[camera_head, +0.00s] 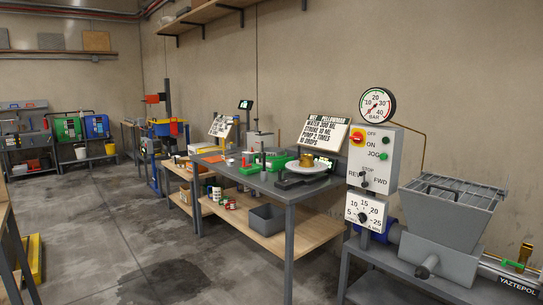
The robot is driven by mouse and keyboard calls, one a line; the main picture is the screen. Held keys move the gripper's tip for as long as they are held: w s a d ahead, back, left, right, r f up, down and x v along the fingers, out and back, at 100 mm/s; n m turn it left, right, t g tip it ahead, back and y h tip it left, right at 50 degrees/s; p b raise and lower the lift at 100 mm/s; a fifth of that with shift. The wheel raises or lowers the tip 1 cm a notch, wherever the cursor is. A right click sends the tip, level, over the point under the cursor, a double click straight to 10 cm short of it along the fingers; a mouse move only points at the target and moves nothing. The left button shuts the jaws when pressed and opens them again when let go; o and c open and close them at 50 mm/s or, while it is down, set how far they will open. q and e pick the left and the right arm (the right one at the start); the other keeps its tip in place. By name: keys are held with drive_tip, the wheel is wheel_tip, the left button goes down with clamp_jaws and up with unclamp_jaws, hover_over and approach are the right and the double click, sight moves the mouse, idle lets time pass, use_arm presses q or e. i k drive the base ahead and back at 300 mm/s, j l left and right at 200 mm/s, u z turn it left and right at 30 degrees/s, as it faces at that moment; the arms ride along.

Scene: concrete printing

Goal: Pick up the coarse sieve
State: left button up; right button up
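I cannot pick out a coarse sieve with certainty in the head view. A round pale dish (308,171) with a brass-coloured piece (306,160) over it sits on the right part of the grey workbench (290,190); it is too small to tell whether it is a sieve. A grey hopper (440,222) with a slatted grate (449,193) on top stands at the right. Neither of my grippers is in view.
A control box (375,158) with a pressure gauge (376,105) stands beside the hopper. Green trays (278,160) lie on the workbench. A grey bin (266,219) is on its lower shelf. A yellow object (33,259) lies at left. The concrete floor (150,255) between is open.

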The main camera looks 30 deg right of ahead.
sight(272, 151)
drive_tip(key=i+z, duration=0.1)
drive_tip(key=i, duration=1.05)
drive_tip(key=i+z, duration=0.1)
drive_tip(key=i, duration=1.05)
drive_tip(key=i+j+z, duration=0.1)
drive_tip(key=i, duration=1.1)
